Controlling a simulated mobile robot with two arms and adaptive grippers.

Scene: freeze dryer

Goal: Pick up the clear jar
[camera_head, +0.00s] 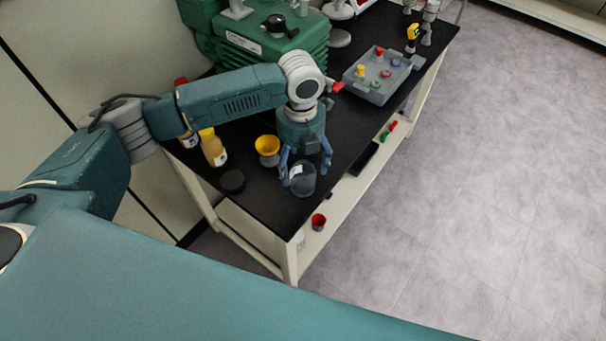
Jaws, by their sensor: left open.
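The clear jar (303,181) stands on the black tabletop near its front left corner, seen from above as a dark, see-through round shape. My left gripper (305,168) points down over the jar with its blue-grey fingers spread, one on each side of the jar's upper part. The fingers look apart; whether either touches the jar cannot be told. The jar's far side is partly hidden by the gripper. My right gripper does not show.
Left of the jar are a yellow cup (267,146), a dark round lid (232,181) and an amber bottle (213,150). A grey tray (376,91) with coloured pieces lies farther back, near green equipment (262,48). A red cup (318,222) is on the lower shelf.

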